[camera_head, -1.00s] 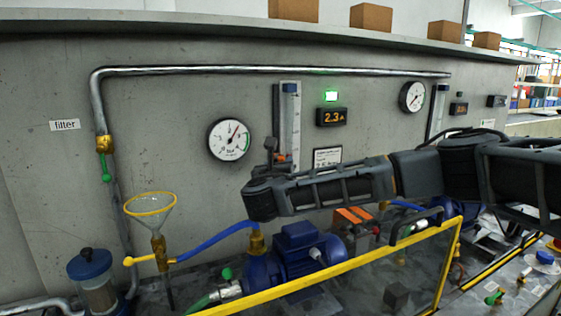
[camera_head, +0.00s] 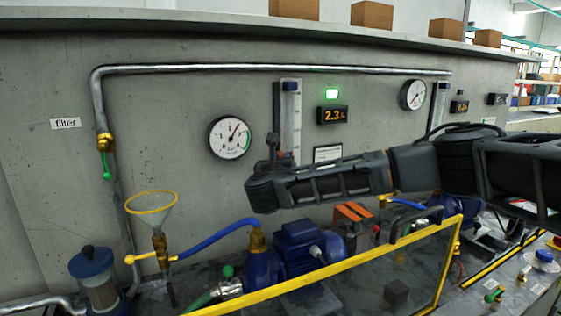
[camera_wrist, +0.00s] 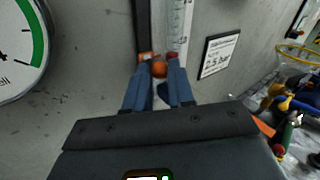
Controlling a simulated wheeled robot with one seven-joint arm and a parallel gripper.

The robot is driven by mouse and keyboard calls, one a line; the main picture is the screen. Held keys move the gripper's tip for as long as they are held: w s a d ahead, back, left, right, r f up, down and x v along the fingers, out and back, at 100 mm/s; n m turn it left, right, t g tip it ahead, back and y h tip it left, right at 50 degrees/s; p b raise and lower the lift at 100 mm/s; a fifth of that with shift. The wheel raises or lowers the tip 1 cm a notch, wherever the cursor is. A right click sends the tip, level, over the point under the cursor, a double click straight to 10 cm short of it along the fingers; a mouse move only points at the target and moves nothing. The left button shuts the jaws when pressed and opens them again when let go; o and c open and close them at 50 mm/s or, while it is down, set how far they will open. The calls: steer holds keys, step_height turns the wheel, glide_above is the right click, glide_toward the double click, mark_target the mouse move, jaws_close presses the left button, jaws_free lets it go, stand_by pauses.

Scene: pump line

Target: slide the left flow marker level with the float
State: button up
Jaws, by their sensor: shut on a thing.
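The left flow meter (camera_head: 291,115) is a tall narrow pale scale strip on the grey wall, with a blue block at its top. My gripper (camera_head: 272,145) is at its lower part. In the wrist view my gripper (camera_wrist: 159,72) has its two blue fingers closed around the orange knob of the left flow marker (camera_wrist: 159,69). Orange-red parts of the marker show just beyond the fingertips, beside the meter's scale (camera_wrist: 181,22). I cannot make out the float. My gripper and arm cover the meter's lower end in the head view.
A round gauge (camera_head: 230,138) is left of the meter. A display reading about 2.3 (camera_head: 332,115) and a printed label (camera_head: 327,154) are right of it. A yellow-framed guard (camera_head: 345,270), a blue pump (camera_head: 300,247) and a funnel (camera_head: 152,205) stand below.

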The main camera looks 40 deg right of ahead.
jaws_close()
steer(key=shift+r+p, duration=0.3)
steer(key=shift+p, duration=0.25)
steer(key=o, duration=0.9)
jaws_free()
steer(key=shift+a, duration=0.1)
steer(key=b+v, duration=0.1)
steer(key=v, duration=0.6)
steer(key=shift+s+a, duration=0.2)
steer(key=shift+s, duration=0.1)
